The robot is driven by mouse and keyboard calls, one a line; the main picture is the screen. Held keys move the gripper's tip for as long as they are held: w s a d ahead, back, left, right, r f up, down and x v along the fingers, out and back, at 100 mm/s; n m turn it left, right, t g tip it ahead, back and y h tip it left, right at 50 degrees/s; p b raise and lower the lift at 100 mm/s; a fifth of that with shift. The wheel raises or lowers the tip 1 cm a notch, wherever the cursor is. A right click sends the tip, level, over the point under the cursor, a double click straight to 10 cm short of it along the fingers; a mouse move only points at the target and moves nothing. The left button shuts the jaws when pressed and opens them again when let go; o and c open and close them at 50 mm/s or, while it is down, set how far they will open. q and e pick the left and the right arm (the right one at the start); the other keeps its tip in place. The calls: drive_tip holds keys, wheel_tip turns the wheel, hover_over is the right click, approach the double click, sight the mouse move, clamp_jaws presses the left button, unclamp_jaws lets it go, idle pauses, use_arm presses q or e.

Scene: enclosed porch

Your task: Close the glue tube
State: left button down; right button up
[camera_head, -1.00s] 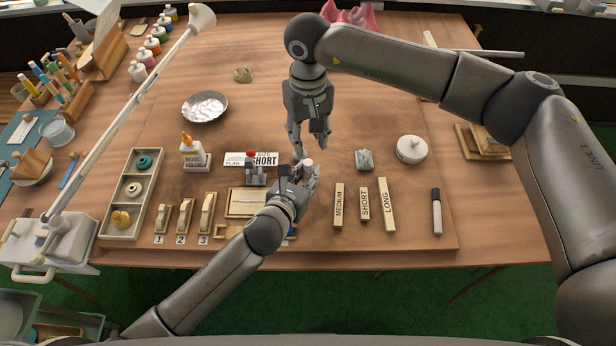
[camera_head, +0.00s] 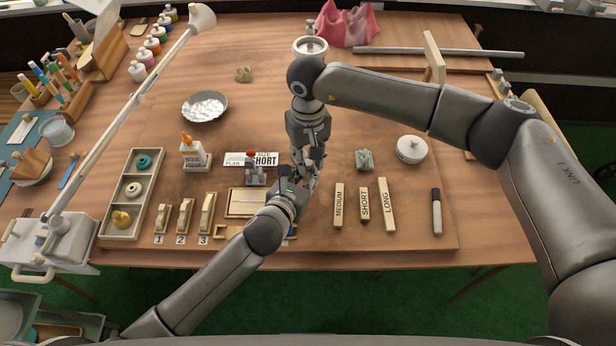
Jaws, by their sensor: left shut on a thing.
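My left gripper (camera_head: 304,182) is shut on a small light-coloured thing, probably the glue tube, above the near middle of the work board. Its pale top showed earlier, but now the two grippers hide nearly all of it. My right gripper (camera_head: 309,160) points down directly over the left gripper's fingertips, at the top of the held thing. The fingers overlap, so I cannot tell whether the right one is open or shut, or whether it touches the top. No separate cap can be made out.
A white glue bottle with an orange tip (camera_head: 193,152) stands to the left, near a red-knobbed grey fixture (camera_head: 254,170). Labelled wooden sticks (camera_head: 364,204) and a marker (camera_head: 436,212) lie to the right. A compartment tray (camera_head: 117,222) is at left.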

clamp_jaws()
drive_tip(key=m, duration=0.3)
idle(0.3)
drive_tip(key=shift+o, duration=2.2)
unclamp_jaws()
drive_tip(key=shift+r, duration=0.1)
